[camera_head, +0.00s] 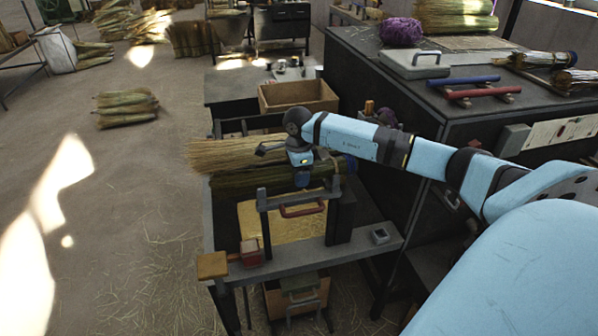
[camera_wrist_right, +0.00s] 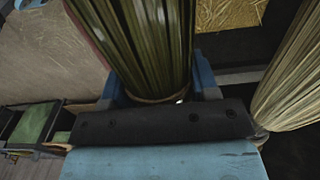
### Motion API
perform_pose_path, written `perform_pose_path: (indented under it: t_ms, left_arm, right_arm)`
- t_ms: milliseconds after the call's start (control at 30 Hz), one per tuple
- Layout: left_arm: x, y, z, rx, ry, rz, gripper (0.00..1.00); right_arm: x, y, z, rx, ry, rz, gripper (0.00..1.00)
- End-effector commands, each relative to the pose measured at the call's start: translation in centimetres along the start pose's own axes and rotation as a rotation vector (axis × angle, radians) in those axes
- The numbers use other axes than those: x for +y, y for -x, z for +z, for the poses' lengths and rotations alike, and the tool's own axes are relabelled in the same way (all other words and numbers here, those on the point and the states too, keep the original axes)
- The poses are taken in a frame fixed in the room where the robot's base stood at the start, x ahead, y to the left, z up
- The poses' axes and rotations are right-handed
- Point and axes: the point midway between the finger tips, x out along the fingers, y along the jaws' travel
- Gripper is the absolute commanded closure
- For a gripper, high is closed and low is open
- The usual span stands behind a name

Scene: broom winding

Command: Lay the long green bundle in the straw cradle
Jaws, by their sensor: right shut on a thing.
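The long green bundle (camera_head: 240,184) lies roughly level above the workbench, its loose ends to the left. My right gripper (camera_head: 302,175) is over its right part. In the right wrist view, the blue fingers of the gripper (camera_wrist_right: 160,88) close around the green bundle (camera_wrist_right: 140,40) close to a tie band. A pale straw bundle (camera_head: 225,154) lies just behind it in the head view and shows at the right of the wrist view (camera_wrist_right: 295,75). I cannot clearly pick out the straw cradle, nor tell whether the green bundle touches a support. My left gripper is not in view.
The workbench (camera_head: 345,243) carries a grey frame with a red handle (camera_head: 303,211) and a yellow straw-covered surface (camera_head: 258,222). A cardboard box (camera_head: 298,96) stands behind. A dark cabinet (camera_head: 400,100) stands at the right. Open floor (camera_head: 130,190) lies left.

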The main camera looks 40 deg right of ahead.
Motion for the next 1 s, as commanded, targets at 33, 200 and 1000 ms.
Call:
perform_pose_path:
  t_ms: [33, 200, 1000]
  left_arm:
    - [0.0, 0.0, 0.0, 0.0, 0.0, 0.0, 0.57]
    - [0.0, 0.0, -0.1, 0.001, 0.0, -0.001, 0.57]
    - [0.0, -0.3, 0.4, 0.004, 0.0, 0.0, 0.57]
  right_arm:
    - [0.0, 0.0, 0.0, 0.0, 0.0, 0.0, 0.7]
    - [0.0, 0.0, 0.0, 0.0, 0.0, 0.0, 0.7]
    - [-0.1, 4.4, 0.0, -0.002, 0.0, -0.005, 0.16]
